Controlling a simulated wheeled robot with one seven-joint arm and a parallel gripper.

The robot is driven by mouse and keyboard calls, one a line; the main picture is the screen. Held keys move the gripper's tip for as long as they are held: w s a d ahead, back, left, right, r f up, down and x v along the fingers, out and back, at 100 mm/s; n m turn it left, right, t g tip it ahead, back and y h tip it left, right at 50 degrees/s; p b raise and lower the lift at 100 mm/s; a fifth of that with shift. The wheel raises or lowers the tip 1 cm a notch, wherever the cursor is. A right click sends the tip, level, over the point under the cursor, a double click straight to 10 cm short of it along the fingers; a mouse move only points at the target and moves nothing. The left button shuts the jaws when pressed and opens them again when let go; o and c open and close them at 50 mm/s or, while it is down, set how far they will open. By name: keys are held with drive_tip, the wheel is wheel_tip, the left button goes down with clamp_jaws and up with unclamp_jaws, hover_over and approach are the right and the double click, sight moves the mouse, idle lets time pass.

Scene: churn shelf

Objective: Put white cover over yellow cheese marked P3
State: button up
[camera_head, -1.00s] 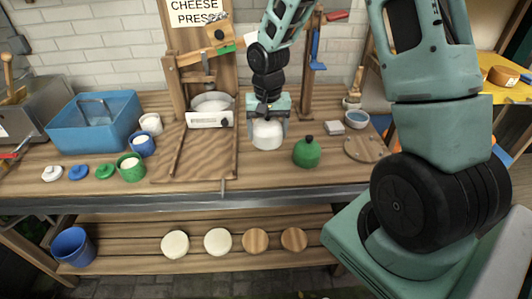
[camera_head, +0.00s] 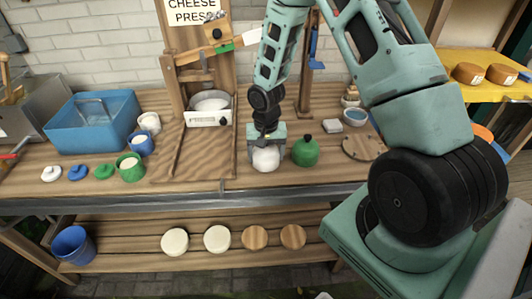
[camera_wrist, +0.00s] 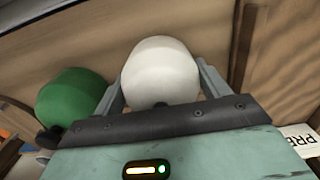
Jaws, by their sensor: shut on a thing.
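The white cover (camera_head: 265,159) is a rounded dome at the bench's front, left of the green dome (camera_head: 305,151). My gripper (camera_head: 266,146) is shut on it from above. In the wrist view the white cover (camera_wrist: 160,70) sits between both fingers, and the green dome (camera_wrist: 70,103) is beside it at left. I cannot tell whether the cover touches the bench. Two yellow-brown cheeses with pale labels, a left one (camera_head: 467,73) and a right one (camera_head: 502,74), stand on the yellow shelf at far right. Their labels are too small to read, so I cannot tell which is P3.
The wooden bench holds a cheese press (camera_head: 209,108), a blue tub (camera_head: 92,124), several small pots and lids, and a round board (camera_head: 363,148) at right. The yellow shelf (camera_head: 455,91) stands beyond my arm. Several round pieces lie on the lower shelf (camera_head: 140,240).

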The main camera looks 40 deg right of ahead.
drive_tip(key=shift+f, duration=0.1)
drive_tip(key=o, duration=1)
wheel_tip(320, 180, up, 12)
drive_tip(key=shift+f+b, duration=0.1)
drive_tip(key=shift+b, duration=0.65)
drive_tip(key=s+a+r+n, duration=0.3)
drive_tip(key=a+r, duration=0.1)
drive_tip(key=a, duration=0.5)
drive_tip(key=s+a+r+n, duration=0.2)
drive_tip(key=s+a+n, duration=0.2)
drive_tip(key=s, duration=0.3)
drive_tip(key=s+a+r+n, duration=0.2)
drive_tip(key=s+a+n, duration=0.1)
drive_tip(key=s+a, duration=0.3)
drive_tip(key=s+a+r+n, duration=0.2)
drive_tip(key=s+a+n, duration=0.2)
drive_tip(key=s, duration=0.4)
drive_tip(key=shift+a+n+y, duration=0.3)
drive_tip(key=shift+a, duration=0.35)
